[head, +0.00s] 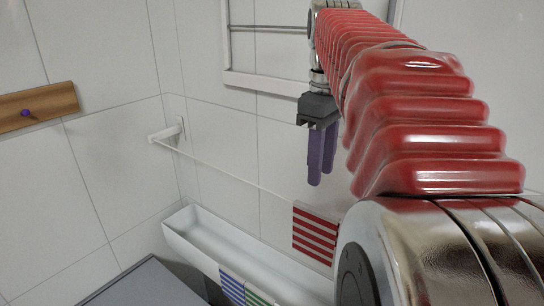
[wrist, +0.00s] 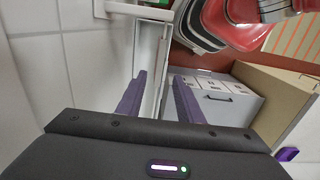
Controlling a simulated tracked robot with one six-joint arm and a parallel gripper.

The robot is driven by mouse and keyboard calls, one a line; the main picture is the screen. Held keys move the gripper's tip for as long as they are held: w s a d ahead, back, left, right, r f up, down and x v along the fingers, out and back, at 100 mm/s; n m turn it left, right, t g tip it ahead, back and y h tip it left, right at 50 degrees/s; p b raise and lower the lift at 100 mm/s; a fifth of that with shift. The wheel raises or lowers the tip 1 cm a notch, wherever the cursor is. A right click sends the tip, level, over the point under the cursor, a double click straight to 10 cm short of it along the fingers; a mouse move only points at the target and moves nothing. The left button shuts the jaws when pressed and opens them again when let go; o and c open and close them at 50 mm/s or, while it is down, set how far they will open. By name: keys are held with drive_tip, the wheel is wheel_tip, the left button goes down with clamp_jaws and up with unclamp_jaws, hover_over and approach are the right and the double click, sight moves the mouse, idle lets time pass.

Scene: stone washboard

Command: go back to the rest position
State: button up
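My gripper (head: 321,176) hangs pointing down from my red arm, in front of the tiled wall at the upper middle of the head view. Its two purple fingers stand apart in the wrist view (wrist: 159,78), with nothing between them, so it is open and empty. It is above and apart from the things below it.
A thin line runs from a white wall hook (head: 165,134) towards a red-striped cloth (head: 315,236). A white trough (head: 205,240) lies below, near blue-striped (head: 232,285) and green-striped (head: 258,298) cloths. A wooden board (head: 50,105) is on the left wall. A rack (head: 240,78) stands behind the gripper.

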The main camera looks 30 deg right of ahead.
drive_tip(key=s+a+f+m+t, duration=0.2)
drive_tip(key=a+f, duration=0.7)
drive_tip(key=a, duration=0.2)
drive_tip(key=s+a+f+m+t, duration=0.2)
drive_tip(key=a+f+t, duration=0.1)
drive_tip(key=a+f, duration=0.6)
drive_tip(key=shift+a+f+t, duration=0.3)
drive_tip(key=shift+a+f, duration=0.05)
drive_tip(key=shift+a, duration=0.9)
drive_tip(key=shift+a, duration=0.1)
idle(0.7)
